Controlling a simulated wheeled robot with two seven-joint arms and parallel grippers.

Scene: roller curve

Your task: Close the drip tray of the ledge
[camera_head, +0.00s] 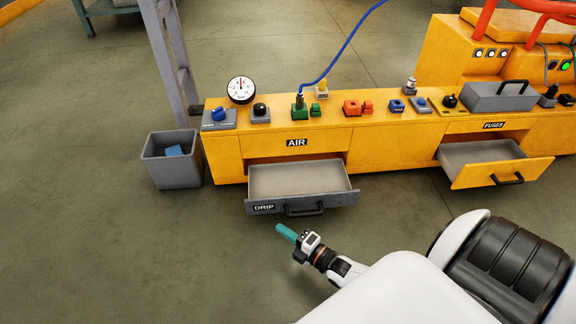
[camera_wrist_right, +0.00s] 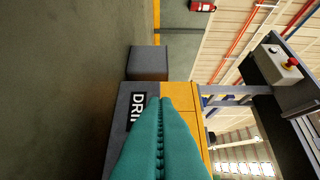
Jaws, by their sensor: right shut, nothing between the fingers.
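The drip tray (camera_head: 302,178) is a grey drawer with a DRIP label and a dark handle (camera_head: 305,210). It is pulled out from the yellow ledge (camera_head: 380,140), below the AIR label, and looks empty. My right gripper (camera_head: 282,231) has teal fingers and is shut and empty, in front of the tray and below its front panel in the head view. In the right wrist view the shut teal fingers (camera_wrist_right: 160,130) point toward the tray's grey front (camera_wrist_right: 123,110), covering part of the DRIP label. A gap to the tray cannot be judged there. My left gripper is not in view.
A second drawer (camera_head: 480,155) under the FUSES label is also pulled out at the right. A grey bin (camera_head: 172,160) with a blue item stands left of the ledge. A gauge (camera_head: 241,90) and several knobs sit on top. The floor in front is clear.

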